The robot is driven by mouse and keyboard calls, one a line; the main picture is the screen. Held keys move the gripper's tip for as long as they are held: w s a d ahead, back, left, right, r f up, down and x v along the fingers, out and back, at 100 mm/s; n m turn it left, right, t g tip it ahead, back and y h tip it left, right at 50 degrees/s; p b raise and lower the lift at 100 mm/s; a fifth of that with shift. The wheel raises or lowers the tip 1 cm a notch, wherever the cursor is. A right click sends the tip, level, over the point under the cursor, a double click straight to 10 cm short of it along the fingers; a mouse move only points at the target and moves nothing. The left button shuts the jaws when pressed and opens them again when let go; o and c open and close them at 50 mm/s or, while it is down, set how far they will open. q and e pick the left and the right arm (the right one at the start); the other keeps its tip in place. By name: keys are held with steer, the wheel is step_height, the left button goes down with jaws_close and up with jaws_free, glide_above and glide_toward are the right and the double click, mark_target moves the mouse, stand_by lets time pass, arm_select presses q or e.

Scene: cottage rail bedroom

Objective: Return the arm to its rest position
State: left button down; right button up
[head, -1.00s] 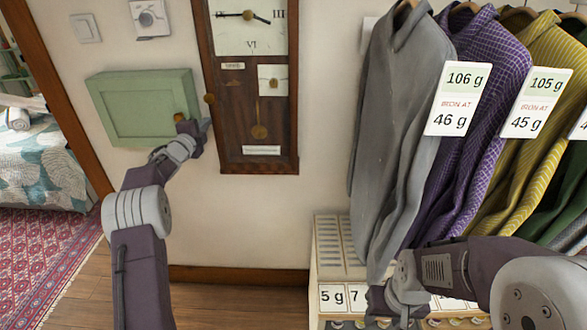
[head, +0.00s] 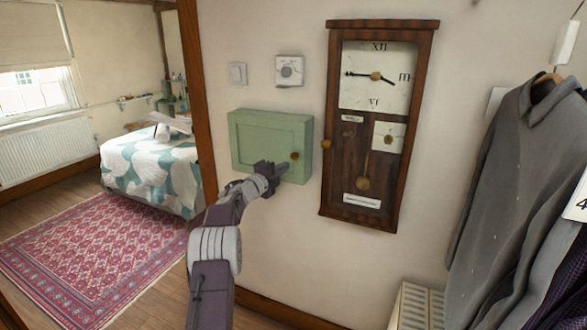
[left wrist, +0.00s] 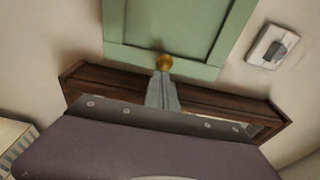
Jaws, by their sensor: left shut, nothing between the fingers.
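My left arm comes up from the bottom in the head view. My left gripper (head: 279,170) is shut and empty, in front of the lower right part of a green wall cabinet (head: 262,142). The cabinet door is closed and has a round brass knob (head: 295,156). In the left wrist view the shut fingers (left wrist: 163,88) point at the knob (left wrist: 163,62), with their tips just below it. I cannot tell whether they touch it. My right gripper is not in view.
A wooden pendulum clock (head: 345,160) hangs right of the cabinet. A thermostat (head: 289,70) and a switch (head: 237,73) are above it. A grey shirt (head: 510,200) hangs at the right over a pale slotted box (head: 415,308). A doorway at left shows a bed (head: 150,170) and rug (head: 95,250).

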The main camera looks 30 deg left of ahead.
arm_select(q)
steer(key=d+r+m+h, duration=0.1)
steer(key=d+r+h, duration=0.1)
steer(key=d+r, duration=0.5)
steer(key=d+r+m+h, duration=0.1)
steer(key=d+r+h, duration=0.15)
steer(key=d, duration=0.75)
steer(key=s+d+f+n+g+y, duration=0.1)
steer(key=s+d+f+n+y, duration=0.15)
steer(key=s+d+n, duration=0.35)
steer(key=s+d+f+n+g+y, duration=0.1)
steer(key=s+f+n+g, duration=0.6)
steer(key=s+f, duration=0.8)
steer(key=s+d+f+n+g+y, duration=0.1)
steer(key=s+f+n+g, duration=0.7)
steer(key=s+f, duration=0.8)
steer(key=s+y, duration=0.1)
steer(key=s, duration=0.5)
steer(key=shift+s+d+f+n+g, duration=0.15)
steer(key=shift+d+f+n+g, duration=0.15)
steer(key=shift+g, duration=0.1)
